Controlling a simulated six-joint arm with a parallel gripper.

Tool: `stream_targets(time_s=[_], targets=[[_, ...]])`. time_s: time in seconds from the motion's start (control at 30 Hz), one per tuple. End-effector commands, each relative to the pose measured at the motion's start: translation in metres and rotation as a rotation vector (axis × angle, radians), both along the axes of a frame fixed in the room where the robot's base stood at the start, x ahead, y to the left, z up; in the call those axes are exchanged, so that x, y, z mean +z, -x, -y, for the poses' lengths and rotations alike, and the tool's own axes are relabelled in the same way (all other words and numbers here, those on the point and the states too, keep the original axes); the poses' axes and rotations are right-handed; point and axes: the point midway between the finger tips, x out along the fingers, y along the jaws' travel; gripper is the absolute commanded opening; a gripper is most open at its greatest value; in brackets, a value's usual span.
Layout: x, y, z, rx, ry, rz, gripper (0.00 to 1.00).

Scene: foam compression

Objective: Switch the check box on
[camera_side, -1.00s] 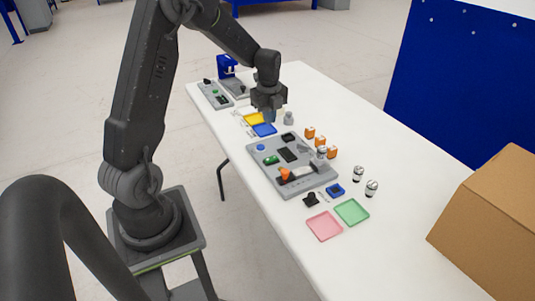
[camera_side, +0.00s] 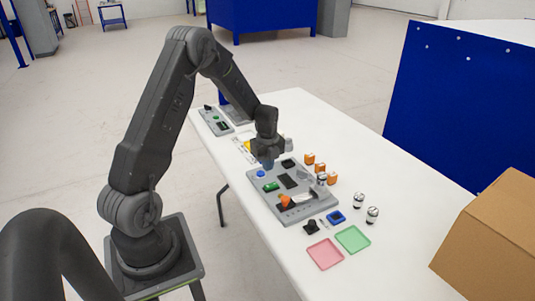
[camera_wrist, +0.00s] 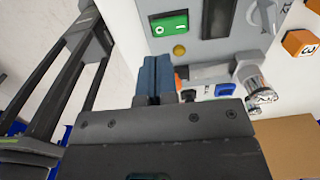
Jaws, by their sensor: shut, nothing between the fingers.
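The grey panel (camera_side: 298,212) lies on the white table, and I take it to be the check box, though no label is readable. It carries a green rocker switch (camera_side: 270,187), which also shows in the wrist view (camera_wrist: 170,26) with white marks. Whether the rocker is on or off I cannot tell. My gripper (camera_side: 268,165), with blue fingers, is shut and empty above that far end. In the wrist view the fingertips (camera_wrist: 153,62) are just below the green switch in the picture.
A yellow round part (camera_wrist: 179,50) and a grey knob (camera_wrist: 264,15) show near the switch. Orange blocks (camera_side: 309,158) stand right of the panel. A pink tray (camera_side: 324,254) and a green tray (camera_side: 353,240) lie in front. A cardboard box (camera_side: 490,235) is at right.

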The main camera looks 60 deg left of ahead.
Motion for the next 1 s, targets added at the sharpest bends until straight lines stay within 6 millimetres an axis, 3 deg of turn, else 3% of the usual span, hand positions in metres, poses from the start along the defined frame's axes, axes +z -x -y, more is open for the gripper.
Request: stream_targets(time_s=[0.2,0.4,1.0], targets=[[-0.043,0.001,0.0,0.0,0.002,-0.003,0.0],[-0.064,0.0,0.0,0.0,0.0,0.0,0.0],[-0.074,0.001,0.0,0.0,0.0,0.0,0.0]])
